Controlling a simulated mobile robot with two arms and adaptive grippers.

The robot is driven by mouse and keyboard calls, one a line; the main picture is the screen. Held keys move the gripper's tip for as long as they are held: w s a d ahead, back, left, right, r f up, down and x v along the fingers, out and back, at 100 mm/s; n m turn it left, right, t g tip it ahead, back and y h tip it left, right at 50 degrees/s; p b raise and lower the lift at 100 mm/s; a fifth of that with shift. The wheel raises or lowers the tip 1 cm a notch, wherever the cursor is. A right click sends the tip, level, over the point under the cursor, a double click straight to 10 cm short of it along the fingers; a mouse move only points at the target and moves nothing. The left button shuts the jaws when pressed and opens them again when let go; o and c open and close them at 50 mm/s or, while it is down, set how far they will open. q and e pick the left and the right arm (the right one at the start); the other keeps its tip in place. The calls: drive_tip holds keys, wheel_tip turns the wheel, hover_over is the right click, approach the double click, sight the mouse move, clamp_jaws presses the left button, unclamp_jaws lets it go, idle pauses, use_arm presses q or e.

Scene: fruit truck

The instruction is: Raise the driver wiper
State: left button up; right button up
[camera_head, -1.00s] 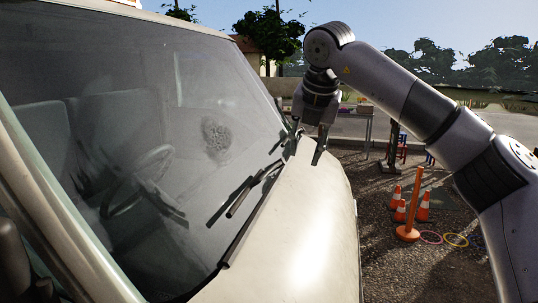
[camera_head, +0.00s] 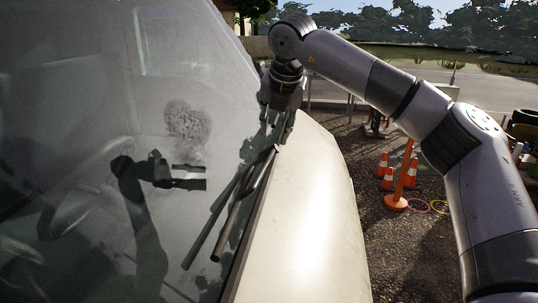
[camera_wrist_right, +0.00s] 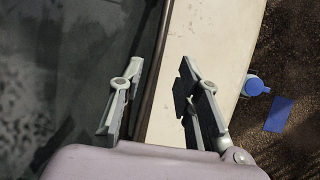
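A dark wiper (camera_head: 230,225) lies along the windshield (camera_head: 80,60) near its lower edge, with a dark streak beside it that looks like its reflection. My right gripper (camera_head: 279,138) points down at the upper end of the wiper, over the windshield's edge; whether it touches cannot be told. In the right wrist view its two fingers are apart (camera_wrist_right: 160,66). A dark strip (camera_wrist_right: 152,92) runs between windshield and hood in the gap; I cannot tell whether the wiper is part of it. My left gripper is not in view.
The pale hood (camera_head: 310,215) slopes to the right of the windshield. An orange post (camera_head: 397,202), orange-and-white cones (camera_head: 410,172) and coloured rings (camera_head: 440,207) are on the gravel beyond. A dark gripper-shaped reflection shows on the glass.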

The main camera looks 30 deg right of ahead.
sight(270, 156)
drive_tip(key=p+x, duration=0.3)
drive_tip(key=x, duration=0.7)
drive_tip(key=shift+w+d+f, duration=0.1)
drive_tip(key=shift+w, duration=0.1)
drive_tip(key=shift+x, duration=0.9)
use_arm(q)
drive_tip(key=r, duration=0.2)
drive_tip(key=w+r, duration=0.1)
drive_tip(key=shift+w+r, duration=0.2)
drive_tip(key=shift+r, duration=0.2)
use_arm(e)
drive_tip(key=shift+c, duration=0.2)
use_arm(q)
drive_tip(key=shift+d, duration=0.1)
use_arm(e)
clamp_jaws()
